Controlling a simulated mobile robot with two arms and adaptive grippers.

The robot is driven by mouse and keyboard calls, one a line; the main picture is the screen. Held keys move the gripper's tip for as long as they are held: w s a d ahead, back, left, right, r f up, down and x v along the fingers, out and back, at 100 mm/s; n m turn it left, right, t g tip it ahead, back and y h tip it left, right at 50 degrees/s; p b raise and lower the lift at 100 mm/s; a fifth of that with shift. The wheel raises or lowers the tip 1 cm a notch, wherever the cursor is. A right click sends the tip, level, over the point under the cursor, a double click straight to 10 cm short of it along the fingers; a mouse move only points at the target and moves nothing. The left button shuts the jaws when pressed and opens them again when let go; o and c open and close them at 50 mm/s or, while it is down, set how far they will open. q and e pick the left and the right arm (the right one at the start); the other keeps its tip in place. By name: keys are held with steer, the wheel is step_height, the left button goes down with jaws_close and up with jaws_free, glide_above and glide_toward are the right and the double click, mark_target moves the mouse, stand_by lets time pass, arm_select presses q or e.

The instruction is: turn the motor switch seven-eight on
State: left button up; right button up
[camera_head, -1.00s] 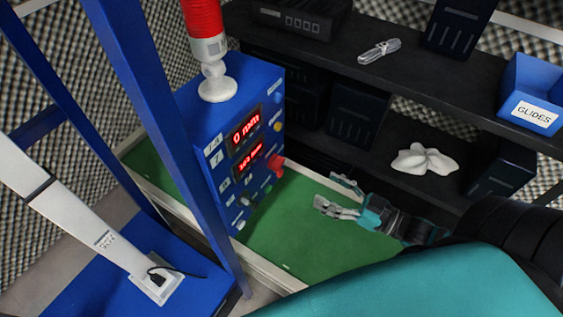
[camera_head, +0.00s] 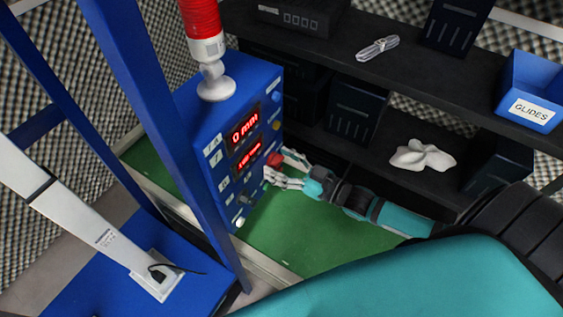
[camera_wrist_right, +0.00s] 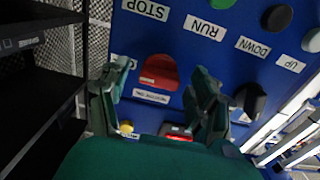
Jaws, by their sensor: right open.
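The blue control box (camera_head: 205,115) stands left of centre in the head view, with two lit red displays (camera_head: 245,129) and several labelled buttons and knobs. Its panel fills the upper right wrist view, upside down, with STOP, RUN, DOWN and UP labels. A black knob (camera_wrist_right: 250,98) sits right of my fingers there. I cannot read which control is switch seven-eight. My right gripper (camera_head: 280,169) is open and empty close to the panel face. In the wrist view its fingers (camera_wrist_right: 158,70) lie on either side of the red button (camera_wrist_right: 160,73); contact is unclear. My left gripper is not in view.
A red column (camera_head: 202,18) rises from the box top. Blue frame posts (camera_head: 150,110) stand left of the box. Dark shelves (camera_head: 400,85) stand behind and right, with a blue GLIDES bin (camera_head: 535,90) and white cloth (camera_head: 422,157). The green surface (camera_head: 310,235) is clear.

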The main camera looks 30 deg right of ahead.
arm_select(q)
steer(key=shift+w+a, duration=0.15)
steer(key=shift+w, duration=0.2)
arm_select(e)
steer(key=c, duration=1.2)
